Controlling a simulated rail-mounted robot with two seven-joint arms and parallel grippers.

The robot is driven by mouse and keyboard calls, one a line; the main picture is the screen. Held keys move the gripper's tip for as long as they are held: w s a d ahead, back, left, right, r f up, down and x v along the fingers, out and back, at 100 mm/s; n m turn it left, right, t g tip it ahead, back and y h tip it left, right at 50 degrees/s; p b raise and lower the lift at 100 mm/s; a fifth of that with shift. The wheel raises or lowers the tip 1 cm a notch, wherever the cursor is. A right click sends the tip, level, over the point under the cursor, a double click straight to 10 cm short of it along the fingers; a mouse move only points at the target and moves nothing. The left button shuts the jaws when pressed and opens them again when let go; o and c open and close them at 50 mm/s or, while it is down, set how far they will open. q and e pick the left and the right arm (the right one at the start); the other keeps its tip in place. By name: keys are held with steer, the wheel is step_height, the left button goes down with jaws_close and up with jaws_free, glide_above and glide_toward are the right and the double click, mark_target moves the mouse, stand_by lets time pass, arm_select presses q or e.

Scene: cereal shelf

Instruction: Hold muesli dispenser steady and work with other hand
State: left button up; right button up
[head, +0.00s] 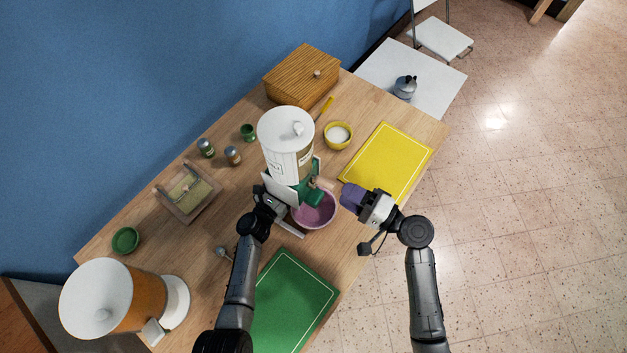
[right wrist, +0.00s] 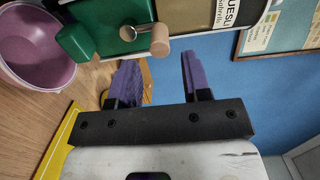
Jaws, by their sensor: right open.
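The muesli dispenser (head: 288,140) is a white-lidded cylinder with a green lower part, standing upright near the middle of the table. Its green outlet (right wrist: 110,28) with a wooden knob (right wrist: 160,40) shows in the right wrist view. A pink bowl (head: 316,212) sits below the outlet. My left gripper (head: 270,196) is at the dispenser's lower left side, beside a white panel; its fingers are mostly hidden, so its grip is unclear. My right gripper (head: 350,196) has purple fingers, open and empty, just right of the knob and bowl; the fingers also show in the right wrist view (right wrist: 159,72).
A yellow mat (head: 390,160) and a small yellow bowl (head: 338,134) lie behind my right gripper. A green mat (head: 290,305) lies in front. A second dispenser (head: 100,298) is at front left. A wooden box (head: 300,75) stands at the back.

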steer(key=shift+x, duration=2.15)
steer(key=shift+c, duration=0.2)
steer(key=c, duration=0.7)
steer(key=shift+w+d, duration=0.1)
steer(key=shift+c, duration=0.2)
